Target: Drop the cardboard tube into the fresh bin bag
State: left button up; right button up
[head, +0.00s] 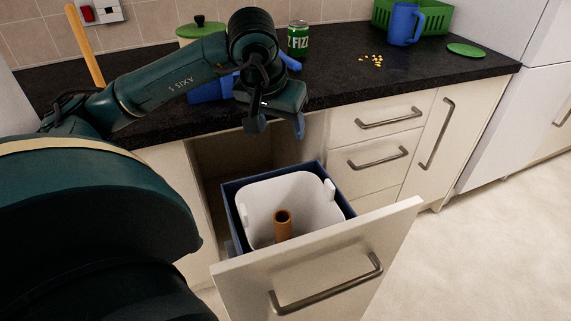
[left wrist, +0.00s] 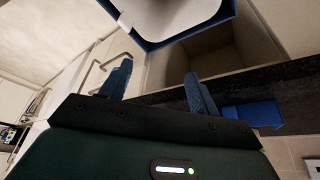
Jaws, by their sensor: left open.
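The brown cardboard tube (head: 282,224) stands nearly upright inside the white bag-lined bin (head: 262,196) in the pulled-out drawer. Its top opening shows; its lower end is hidden by the drawer front. A dark blue frame (head: 229,190) surrounds the white liner. My left gripper (head: 277,128) is open and empty, above and behind the bin, near the counter's front edge. In the left wrist view its two blue fingers (left wrist: 158,85) are spread with nothing between them, and the white liner (left wrist: 165,15) shows at the top. My right gripper is not seen.
The drawer front (head: 320,268) juts out into the floor space. On the dark counter (head: 340,75) are a green can (head: 298,38), a blue jug (head: 404,23), yellow bits (head: 372,60), a green crate (head: 435,17) and a lidded pot (head: 200,31). Floor at right is clear.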

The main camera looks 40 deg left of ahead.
pick_arm(q)
jog(key=v, duration=0.6)
jog(key=shift+p, duration=0.45)
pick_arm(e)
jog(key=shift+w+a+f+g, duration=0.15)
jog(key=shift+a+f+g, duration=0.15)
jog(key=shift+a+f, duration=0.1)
pick_arm(q)
jog(key=shift+r, duration=0.15)
